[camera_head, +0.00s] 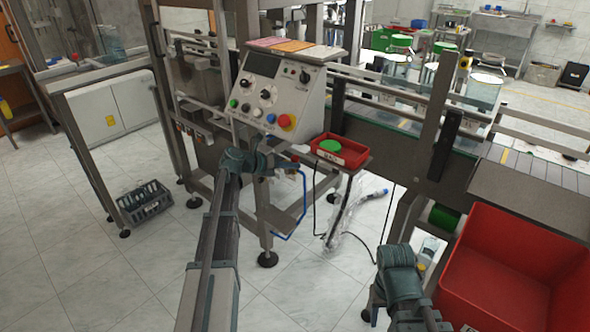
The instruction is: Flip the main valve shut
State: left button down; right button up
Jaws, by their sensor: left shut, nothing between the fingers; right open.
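My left gripper (284,164) is at the front of the machine frame, just below the control panel (275,95). It is shut with nothing in it. A small red part (295,158) shows right at its tip, and a blue hose (304,195) runs down from there. It may be the main valve, but it is too small and too covered by my gripper to tell its handle position or whether we touch. My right gripper (400,256) is low at the right, left of the large red bin and away from the panel. It is open, its fingers hard to make out.
A red tray (350,157) with a green cap sits right of the panel. The conveyor (375,135) carries jars with green lids. The large red bin (490,285) fills the lower right. A dark crate (145,203) stands on the floor at left. Floor between my arms is mostly clear.

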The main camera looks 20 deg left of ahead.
pick_arm(q)
jog(key=shift+w+a+r+n+h, duration=0.25)
jog(key=shift+a+r, duration=0.1)
jog(key=shift+a, duration=0.3)
jog(key=shift+w+a+r+n+h, duration=0.2)
jog(key=shift+a+r, duration=0.1)
jog(key=shift+a, duration=0.45)
jog(key=p+v, duration=0.5)
jog(key=v, duration=0.8)
jog(key=shift+s+r, duration=0.2)
jog(key=shift+s, duration=0.1)
jog(key=shift+a, duration=0.1)
